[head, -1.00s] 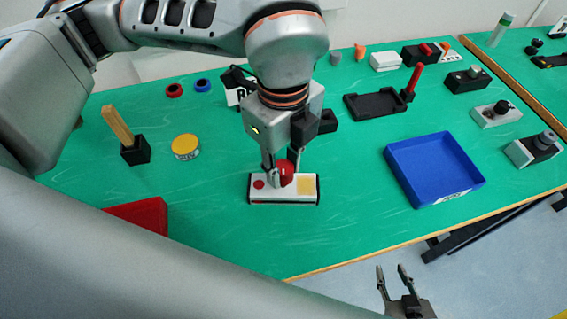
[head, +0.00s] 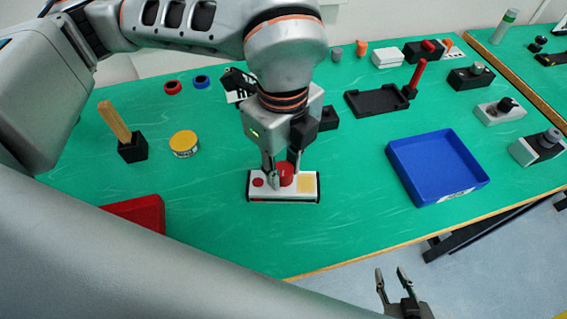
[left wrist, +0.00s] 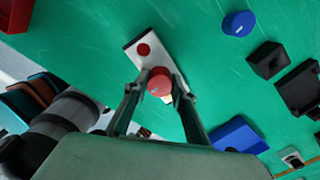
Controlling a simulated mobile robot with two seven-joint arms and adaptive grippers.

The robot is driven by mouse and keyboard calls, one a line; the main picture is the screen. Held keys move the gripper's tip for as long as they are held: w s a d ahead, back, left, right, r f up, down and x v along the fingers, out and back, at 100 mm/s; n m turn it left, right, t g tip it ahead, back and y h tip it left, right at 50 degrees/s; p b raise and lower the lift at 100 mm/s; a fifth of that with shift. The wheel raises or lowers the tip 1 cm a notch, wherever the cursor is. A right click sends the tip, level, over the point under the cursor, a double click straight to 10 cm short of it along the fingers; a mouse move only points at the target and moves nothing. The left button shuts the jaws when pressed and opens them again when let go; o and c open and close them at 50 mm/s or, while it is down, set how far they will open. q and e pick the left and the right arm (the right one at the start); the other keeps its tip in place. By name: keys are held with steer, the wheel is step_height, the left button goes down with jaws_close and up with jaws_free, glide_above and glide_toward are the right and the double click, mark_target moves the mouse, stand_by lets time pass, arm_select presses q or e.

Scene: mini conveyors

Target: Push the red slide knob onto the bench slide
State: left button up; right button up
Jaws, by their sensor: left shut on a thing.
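The bench slide (head: 268,194) is a white plate with black ends, lying on the green bench. It has a red dot at its left end and a yellow square at its right end. The red slide knob (head: 287,173) stands upright at the plate's middle, between dot and square. My left gripper (head: 283,180) points down over the plate and is shut on the knob. In the left wrist view the knob (left wrist: 159,80) sits between the fingertips (left wrist: 157,91), partly covering the yellow square. My right gripper (head: 391,271) is open and empty, low beyond the bench's front edge.
A blue tray (head: 472,185) stands to the right and a red tray (head: 150,209) to the left. A yellow-lidded tin (head: 184,143) and a black block with a wooden stick (head: 133,150) are left of the slide. The bench around the slide is clear.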

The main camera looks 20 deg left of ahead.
mark_target(283, 169)
arm_select(q)
steer(key=shift+f+b, duration=0.45)
steer(key=shift+f, duration=0.35)
steer(key=o, duration=1)
steer(key=shift+r, duration=0.1)
step_height(283, 169, up, 12)
